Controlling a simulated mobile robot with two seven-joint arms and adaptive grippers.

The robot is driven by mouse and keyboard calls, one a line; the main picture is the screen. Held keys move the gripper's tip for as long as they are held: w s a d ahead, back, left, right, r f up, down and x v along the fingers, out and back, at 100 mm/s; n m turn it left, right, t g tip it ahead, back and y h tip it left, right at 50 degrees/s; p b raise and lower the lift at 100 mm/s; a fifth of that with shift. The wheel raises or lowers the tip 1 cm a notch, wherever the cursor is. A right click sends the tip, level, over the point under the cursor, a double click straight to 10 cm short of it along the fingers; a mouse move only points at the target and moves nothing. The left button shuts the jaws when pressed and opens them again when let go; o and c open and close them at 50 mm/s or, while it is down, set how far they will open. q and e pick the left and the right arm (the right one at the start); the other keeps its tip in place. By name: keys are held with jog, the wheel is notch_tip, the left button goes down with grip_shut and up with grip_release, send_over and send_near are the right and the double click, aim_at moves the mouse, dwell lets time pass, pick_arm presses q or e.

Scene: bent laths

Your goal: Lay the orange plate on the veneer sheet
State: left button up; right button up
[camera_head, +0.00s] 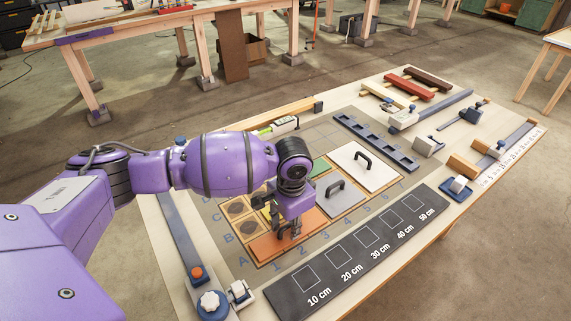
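The orange plate (262,247) lies flat on the gridded mat, near row A and the low column numbers. A tan wood-toned sheet with dark round figures (232,208), which looks like the veneer sheet, lies just behind it and is partly hidden by my arm. My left gripper (286,231) points down over the orange plate, at its middle where a handle would be. Its fingers are small and dark here, so I cannot tell whether they are open or closed on a handle. My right gripper is out of view.
A grey plate (341,197) and a white plate (376,172), both with black handles, lie to the right on the mat (350,130). A green plate (320,167) is partly hidden behind my wrist. A black ruler board (345,268) lies in front; clamps and blocks line the right side.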

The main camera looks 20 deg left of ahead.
pick_arm(q)
notch_tip(320, 180, up, 12)
jog(key=shift+d+r+p, duration=0.2)
jog(key=shift+p, duration=0.25)
jog(key=shift+s, duration=0.1)
dwell(0.5)
